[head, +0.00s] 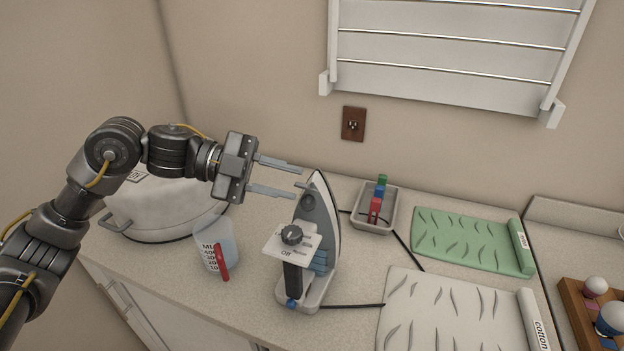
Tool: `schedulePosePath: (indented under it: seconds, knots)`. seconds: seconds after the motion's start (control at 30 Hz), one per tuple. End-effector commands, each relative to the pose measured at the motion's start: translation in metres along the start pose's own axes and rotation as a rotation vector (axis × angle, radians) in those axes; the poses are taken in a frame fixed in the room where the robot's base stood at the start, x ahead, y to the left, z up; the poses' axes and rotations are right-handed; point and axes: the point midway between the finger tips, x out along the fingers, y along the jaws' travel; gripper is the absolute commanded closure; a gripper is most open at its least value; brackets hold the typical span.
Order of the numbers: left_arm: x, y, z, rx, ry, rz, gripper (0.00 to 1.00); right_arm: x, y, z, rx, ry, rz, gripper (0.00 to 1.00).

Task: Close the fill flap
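The iron (329,222) stands on its heel on the counter, nose up, with a dial and a label reading "Off" on its front. A small grey piece (300,185) sticks out at its upper left edge; it may be the fill flap, but it is too small to be sure. My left gripper (298,181) comes in from the left at the height of the iron's nose. Its two fingers are apart with nothing held between them. The fingertips are close to the iron's upper left edge; I cannot tell whether they touch. My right gripper is not in view.
A measuring jug (217,249) with water and a red handle stands left of the iron, before a white lidded pot (160,212). A grey tray (374,222) with coloured blocks, a green cloth (465,240) and a white cloth (450,312) lie right. Cords run beside the iron.

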Motion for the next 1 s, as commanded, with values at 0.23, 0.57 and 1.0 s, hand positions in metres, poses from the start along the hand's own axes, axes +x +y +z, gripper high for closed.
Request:
schedulePosePath:
  seconds: [0.23, 0.57, 1.0]
  knots:
    - [0.039, -0.002, -0.001, -0.001, 0.001, -0.001, 0.71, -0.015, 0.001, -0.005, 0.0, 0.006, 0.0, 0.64]
    - [0.052, -0.001, 0.0, 0.001, -0.001, -0.003, 0.71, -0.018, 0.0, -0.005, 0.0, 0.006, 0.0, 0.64]
    - [0.052, -0.001, 0.0, 0.0, -0.002, -0.003, 1.0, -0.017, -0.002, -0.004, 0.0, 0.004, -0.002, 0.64]
